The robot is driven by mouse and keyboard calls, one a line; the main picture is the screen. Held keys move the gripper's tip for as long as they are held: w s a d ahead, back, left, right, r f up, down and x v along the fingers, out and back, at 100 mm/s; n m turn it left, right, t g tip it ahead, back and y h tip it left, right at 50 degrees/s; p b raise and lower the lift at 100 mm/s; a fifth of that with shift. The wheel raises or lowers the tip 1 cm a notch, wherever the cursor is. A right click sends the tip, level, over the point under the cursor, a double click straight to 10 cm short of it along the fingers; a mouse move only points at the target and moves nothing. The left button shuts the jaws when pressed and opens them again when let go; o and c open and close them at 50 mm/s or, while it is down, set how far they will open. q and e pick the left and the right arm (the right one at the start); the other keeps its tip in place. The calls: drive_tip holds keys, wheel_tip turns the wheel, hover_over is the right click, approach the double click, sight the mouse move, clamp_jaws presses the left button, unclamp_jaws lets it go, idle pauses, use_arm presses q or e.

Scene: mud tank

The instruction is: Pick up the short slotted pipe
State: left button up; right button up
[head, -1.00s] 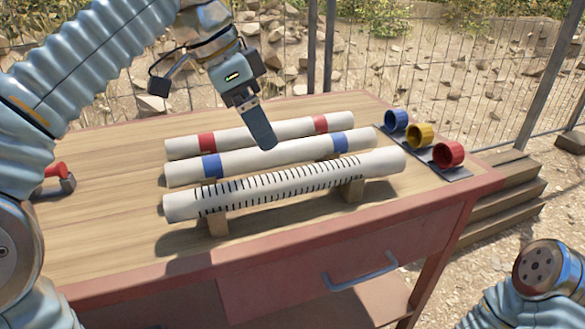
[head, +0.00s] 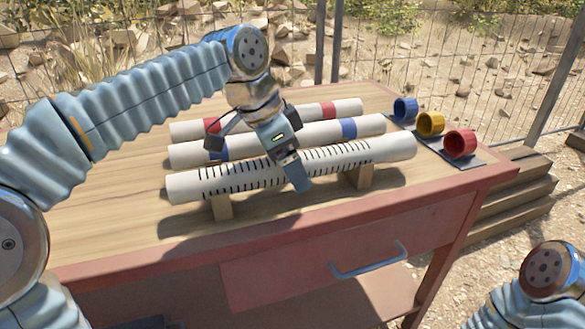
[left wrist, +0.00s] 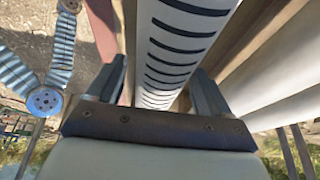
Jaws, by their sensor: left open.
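The slotted pipe (head: 230,178) is white with rows of black slots and a plain right end. It rests on two wooden blocks along the front of the table. My left gripper (head: 297,180) is over its middle, pointing down, and one finger covers part of the pipe. In the left wrist view the slotted pipe (left wrist: 170,55) runs between the two spread fingers of my left gripper (left wrist: 158,85). The fingers are apart, and I see no clear grip on the pipe. My right gripper is out of view.
Behind lie a white pipe with blue bands (head: 270,139) and one with red bands (head: 270,118), close to the slotted pipe. Blue (head: 404,109), yellow (head: 430,123) and red (head: 460,143) rings stand on the right. The table (head: 120,215) is clear at left.

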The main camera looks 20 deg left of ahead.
use_arm(q)
drive_tip(key=shift+r, duration=0.1)
drive_tip(key=c, duration=1.3)
